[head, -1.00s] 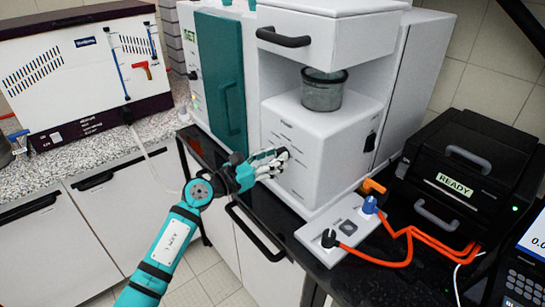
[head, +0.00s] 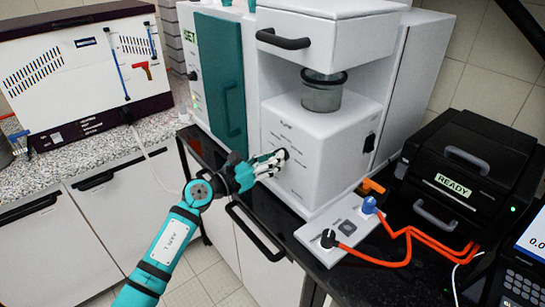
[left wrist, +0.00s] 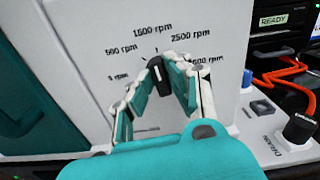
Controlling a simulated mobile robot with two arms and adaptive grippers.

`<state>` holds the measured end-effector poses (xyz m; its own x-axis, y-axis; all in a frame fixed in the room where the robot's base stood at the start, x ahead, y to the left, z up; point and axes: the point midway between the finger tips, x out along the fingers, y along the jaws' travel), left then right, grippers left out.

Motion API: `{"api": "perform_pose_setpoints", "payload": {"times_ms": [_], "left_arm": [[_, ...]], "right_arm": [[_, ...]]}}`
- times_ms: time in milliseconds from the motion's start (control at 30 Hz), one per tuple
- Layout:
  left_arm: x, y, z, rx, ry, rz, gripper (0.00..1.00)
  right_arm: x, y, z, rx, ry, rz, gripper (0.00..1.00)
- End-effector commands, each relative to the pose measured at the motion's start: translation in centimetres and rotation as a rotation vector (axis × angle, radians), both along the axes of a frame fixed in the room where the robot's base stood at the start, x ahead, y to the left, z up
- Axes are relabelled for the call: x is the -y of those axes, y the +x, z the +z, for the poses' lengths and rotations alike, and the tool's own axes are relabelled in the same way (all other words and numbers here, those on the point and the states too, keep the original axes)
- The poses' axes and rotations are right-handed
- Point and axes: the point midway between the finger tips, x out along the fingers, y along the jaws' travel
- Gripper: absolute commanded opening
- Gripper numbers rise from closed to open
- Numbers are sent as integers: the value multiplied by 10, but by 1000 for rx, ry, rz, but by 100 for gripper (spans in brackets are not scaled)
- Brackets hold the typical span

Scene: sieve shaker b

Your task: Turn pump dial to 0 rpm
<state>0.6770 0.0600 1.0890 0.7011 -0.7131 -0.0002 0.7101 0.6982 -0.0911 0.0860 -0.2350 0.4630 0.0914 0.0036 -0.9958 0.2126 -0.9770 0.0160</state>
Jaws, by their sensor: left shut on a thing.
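The pump dial (left wrist: 159,78) is a small black knob on the white front panel (left wrist: 100,45) of the machine. In the left wrist view its upper end points roughly up, slightly left, among printed marks that include 500, 1500 and 2500 rpm. My left gripper (left wrist: 157,84) is shut on the dial, with one fingertip at each side. In the head view my left gripper (head: 280,160) touches the white pump housing (head: 325,150) and mostly hides the dial. My right gripper is not in view.
A grey cup (head: 323,93) stands on top of the housing under a drawer with a dark handle (head: 282,39).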

Motion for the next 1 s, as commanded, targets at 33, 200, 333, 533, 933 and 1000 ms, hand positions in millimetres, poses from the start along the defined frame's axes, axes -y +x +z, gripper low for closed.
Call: {"api": "perform_pose_setpoints", "payload": {"times_ms": [33, 200, 333, 533, 933, 1000], "left_arm": [[-1, 0, 2, -21, -18, 2, 0], [-1, 1, 3, -118, -112, 2, 0], [-2, 1, 2, -206, -197, 2, 0], [-2, 1, 2, -342, -331, 2, 0], [-3, 2, 0, -613, -599, 3, 0], [-3, 3, 0, -660, -645, 4, 0]], "right_arm": [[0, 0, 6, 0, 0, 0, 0], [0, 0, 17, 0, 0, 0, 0], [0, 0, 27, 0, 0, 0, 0], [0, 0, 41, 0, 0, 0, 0], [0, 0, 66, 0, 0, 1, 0], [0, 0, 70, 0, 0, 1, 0]]}}
